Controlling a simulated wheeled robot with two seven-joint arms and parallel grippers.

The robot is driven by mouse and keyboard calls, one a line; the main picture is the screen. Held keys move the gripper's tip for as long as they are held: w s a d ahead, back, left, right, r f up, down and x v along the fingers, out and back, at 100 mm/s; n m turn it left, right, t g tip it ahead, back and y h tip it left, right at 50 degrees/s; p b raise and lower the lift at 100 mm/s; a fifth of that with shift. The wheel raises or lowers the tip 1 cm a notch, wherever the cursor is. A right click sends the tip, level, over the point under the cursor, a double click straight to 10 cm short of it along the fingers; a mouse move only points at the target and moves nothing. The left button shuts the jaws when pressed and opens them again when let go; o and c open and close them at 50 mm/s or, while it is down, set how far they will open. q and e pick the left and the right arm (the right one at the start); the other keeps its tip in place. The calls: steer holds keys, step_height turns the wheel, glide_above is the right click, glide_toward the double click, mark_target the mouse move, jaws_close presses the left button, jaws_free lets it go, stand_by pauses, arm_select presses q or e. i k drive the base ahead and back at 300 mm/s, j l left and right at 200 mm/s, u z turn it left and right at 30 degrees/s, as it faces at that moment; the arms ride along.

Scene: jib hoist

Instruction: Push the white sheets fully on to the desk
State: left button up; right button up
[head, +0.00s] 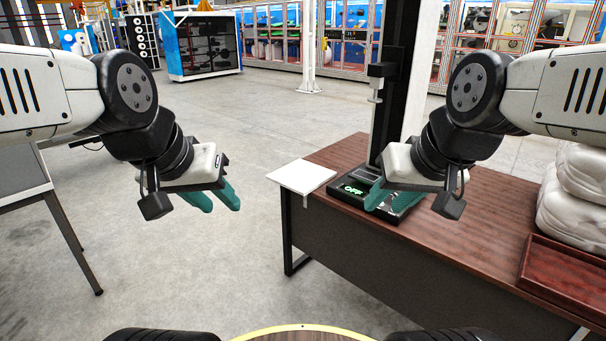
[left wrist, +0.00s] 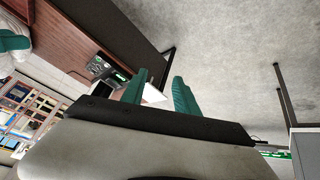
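A flat white stack of sheets (head: 301,177) lies at the left end of the brown desk (head: 455,235), with its left part sticking out past the desk's edge. In the left wrist view the white sheets (left wrist: 153,94) show between my finger tips, farther off. My left gripper (head: 219,202) has teal fingers, is open and empty, and hangs in the air left of the sheets, apart from them. My right gripper (head: 387,200) is above the desk, right of the sheets, its teal fingers apart and empty, in front of the black device.
A black device (head: 352,189) with a green "OFF" display and tall black column stands on the desk just right of the sheets. White sacks (head: 578,185) and a reddish tray (head: 562,272) are at the right. A grey table (head: 22,185) stands at the left; the floor between is clear.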

mark_target(302, 177)
steer(key=i+j+z, duration=0.15)
steer(key=i, duration=1.4)
